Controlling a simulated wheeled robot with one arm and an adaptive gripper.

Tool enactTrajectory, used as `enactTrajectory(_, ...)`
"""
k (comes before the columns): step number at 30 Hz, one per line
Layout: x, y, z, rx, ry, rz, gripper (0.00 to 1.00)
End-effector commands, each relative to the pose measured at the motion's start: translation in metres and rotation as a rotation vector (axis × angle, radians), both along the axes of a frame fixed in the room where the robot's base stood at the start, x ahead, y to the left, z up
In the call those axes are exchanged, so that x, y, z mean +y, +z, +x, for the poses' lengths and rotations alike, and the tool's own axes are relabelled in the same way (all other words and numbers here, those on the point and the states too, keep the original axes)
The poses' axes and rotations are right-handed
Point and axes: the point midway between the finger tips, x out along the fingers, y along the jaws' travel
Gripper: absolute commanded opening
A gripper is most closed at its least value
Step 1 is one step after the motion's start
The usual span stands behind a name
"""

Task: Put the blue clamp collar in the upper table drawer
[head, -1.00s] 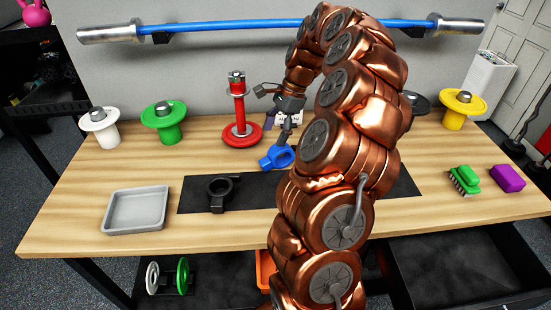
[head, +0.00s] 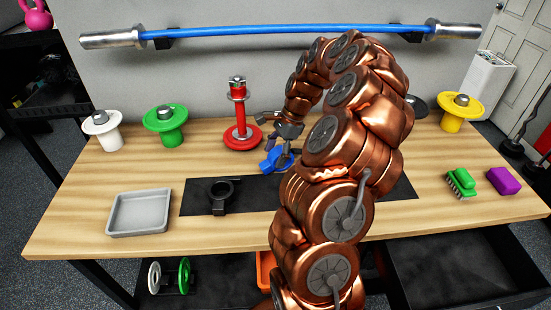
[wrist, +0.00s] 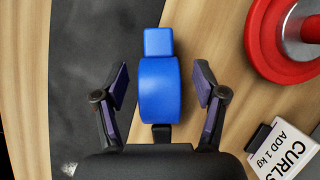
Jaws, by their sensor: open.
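The blue clamp collar (head: 271,163) lies at the back edge of the dark mat (head: 256,196) on the wooden table, partly hidden by my gripper in the head view. In the wrist view the blue clamp collar (wrist: 159,88) sits between the two open fingers of my gripper (wrist: 160,88), with a gap on each side. My gripper (head: 276,150) is low over the collar in the head view. An open dark drawer (head: 450,265) is below the table at the right; I cannot tell whether it is the upper one.
A black collar (head: 220,195) lies on the mat. A grey tray (head: 140,212) is at left, a green brush (head: 461,183) and purple block (head: 503,181) at right.

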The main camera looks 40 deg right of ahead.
Motion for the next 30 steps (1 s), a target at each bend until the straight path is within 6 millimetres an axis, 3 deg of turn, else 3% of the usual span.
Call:
enactTrajectory(4,0.007,-0.013,0.002,0.002,0.002,0.003,0.71)
enactTrajectory(11,0.007,-0.016,0.002,0.001,0.001,0.0,0.71)
enactTrajectory(30,0.007,-0.016,0.003,0.001,0.001,0.0,0.05)
